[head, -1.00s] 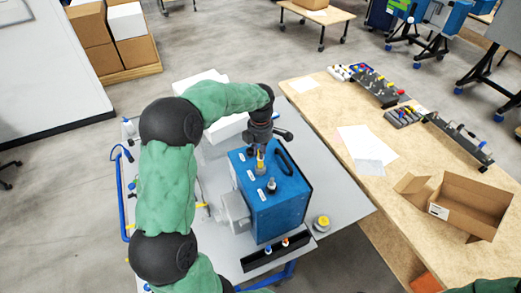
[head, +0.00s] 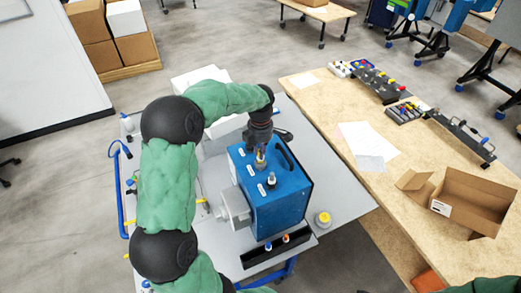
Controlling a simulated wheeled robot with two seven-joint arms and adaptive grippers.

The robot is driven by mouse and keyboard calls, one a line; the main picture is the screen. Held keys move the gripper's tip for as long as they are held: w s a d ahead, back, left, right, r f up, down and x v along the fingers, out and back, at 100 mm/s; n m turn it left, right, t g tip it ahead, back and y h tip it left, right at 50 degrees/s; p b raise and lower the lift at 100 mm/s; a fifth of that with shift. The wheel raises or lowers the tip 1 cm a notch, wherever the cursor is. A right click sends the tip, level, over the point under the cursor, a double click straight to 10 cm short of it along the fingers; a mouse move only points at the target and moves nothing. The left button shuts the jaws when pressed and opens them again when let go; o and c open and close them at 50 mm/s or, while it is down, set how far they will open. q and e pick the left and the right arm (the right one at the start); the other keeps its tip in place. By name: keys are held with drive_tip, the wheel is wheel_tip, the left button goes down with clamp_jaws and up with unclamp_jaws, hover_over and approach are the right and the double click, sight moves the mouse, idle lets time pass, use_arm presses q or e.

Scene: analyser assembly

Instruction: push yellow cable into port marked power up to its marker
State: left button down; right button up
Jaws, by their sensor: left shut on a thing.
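The blue analyser box (head: 272,195) stands on the grey table, with small white labels and ports on its top. My left gripper (head: 260,157) points down over the far part of the box's top. It is shut on the yellow cable (head: 260,163), a small yellowish piece showing between the fingertips at the top face. Whether the marker is level with the port cannot be told, and the label beside it is too small to read. My right gripper is not in view; only a bit of green sleeve shows at the bottom right.
A second connector (head: 271,180) stands up from the box's top, close to my gripper. A black rack (head: 279,250) with small plugs lies at the table's front edge. A yellow-topped round item (head: 323,218) sits to the right. A wooden bench (head: 375,205) holds an open carton (head: 470,200).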

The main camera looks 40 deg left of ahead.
use_arm(q)
drive_tip(key=shift+f+b, duration=0.35)
drive_tip(key=shift+f, duration=0.2)
drive_tip(key=c, duration=1.1)
unclamp_jaws()
drive_tip(key=shift+r, duration=0.1)
drive_tip(key=shift+r, duration=0.1)
drive_tip(key=shift+r+p, duration=2.05)
drive_tip(key=shift+r, duration=1.35)
